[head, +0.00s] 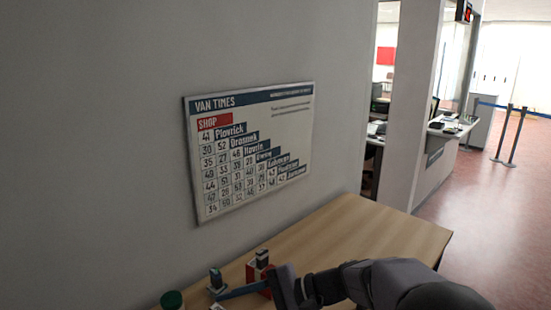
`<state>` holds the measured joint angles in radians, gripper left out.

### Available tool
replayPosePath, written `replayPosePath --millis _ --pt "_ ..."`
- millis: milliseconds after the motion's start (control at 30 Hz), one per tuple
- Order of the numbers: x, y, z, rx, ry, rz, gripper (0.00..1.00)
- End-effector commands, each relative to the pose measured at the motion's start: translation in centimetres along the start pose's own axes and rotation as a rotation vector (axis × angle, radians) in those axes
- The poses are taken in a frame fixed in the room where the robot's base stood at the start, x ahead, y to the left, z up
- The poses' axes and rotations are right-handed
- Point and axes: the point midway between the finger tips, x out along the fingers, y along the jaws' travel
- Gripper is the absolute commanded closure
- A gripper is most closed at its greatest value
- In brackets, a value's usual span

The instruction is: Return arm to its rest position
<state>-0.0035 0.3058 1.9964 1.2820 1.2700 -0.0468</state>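My arm reaches in from the lower right, low over the wooden table (375,235). My gripper (284,287) is at the arm's left end, near the table's front part, and its lower part is cut off by the picture edge. I cannot tell whether its fingers are open or shut. A blue bar (243,291) lies just left of it; whether they touch is unclear. A red block (251,271) with a dark-topped piece (262,259) stands behind the gripper.
A second dark-topped piece (216,280) and a green round lid (172,300) are left of the gripper. A wall board (250,150) of van times hangs behind the table. The table's right part is clear.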

Motion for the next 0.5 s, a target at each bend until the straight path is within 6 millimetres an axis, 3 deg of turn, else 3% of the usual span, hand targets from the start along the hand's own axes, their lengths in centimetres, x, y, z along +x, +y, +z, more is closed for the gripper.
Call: replayPosePath --millis 33,100,167,300,400,500 --pt "-0.9 0.3 3.0 -0.124 -0.024 0.095 0.53" --pt "-1.9 2.5 5.6 -0.298 -0.063 0.233 0.53" --pt "-2.9 5.4 6.5 -0.402 -0.079 0.354 0.53" --pt "-5.6 15.1 3.4 -0.416 0.045 0.628 0.53" --pt "-8.5 20.3 1.5 -0.439 0.144 0.799 0.53" --pt "-11.1 24.0 0.1 -0.481 0.223 0.934 0.53"
